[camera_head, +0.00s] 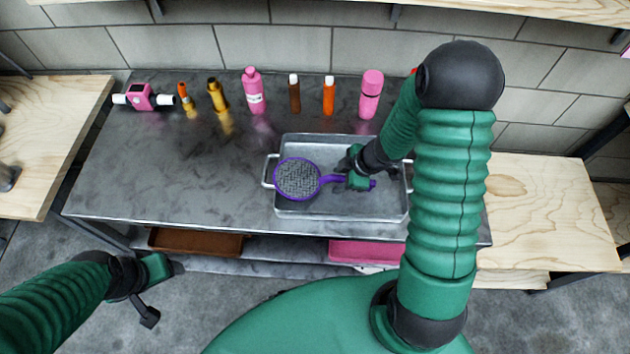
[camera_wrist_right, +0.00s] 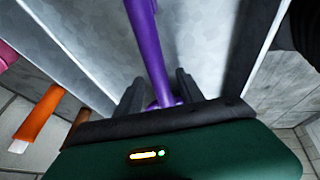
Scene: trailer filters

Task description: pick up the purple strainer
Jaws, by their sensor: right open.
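The purple strainer (camera_head: 297,179), with a round mesh head and a purple handle, is in a metal tray (camera_head: 340,214) on the grey table. Its head is at the tray's left side and its handle points right. My right gripper (camera_head: 357,181) is over the handle. In the right wrist view the handle (camera_wrist_right: 148,45) runs between the two dark fingers of the open right gripper (camera_wrist_right: 159,90). Whether the fingers touch it I cannot tell. My left gripper (camera_head: 160,292) is open and empty in front of the table, at the lower left.
Behind the tray stand a pink bottle (camera_head: 254,92), a pink flask (camera_head: 371,95), an orange bottle (camera_head: 329,96), a brown bottle (camera_head: 294,94) and a gold bottle (camera_head: 218,96). A pink device (camera_head: 141,97) is at the back left. The table's left part is clear.

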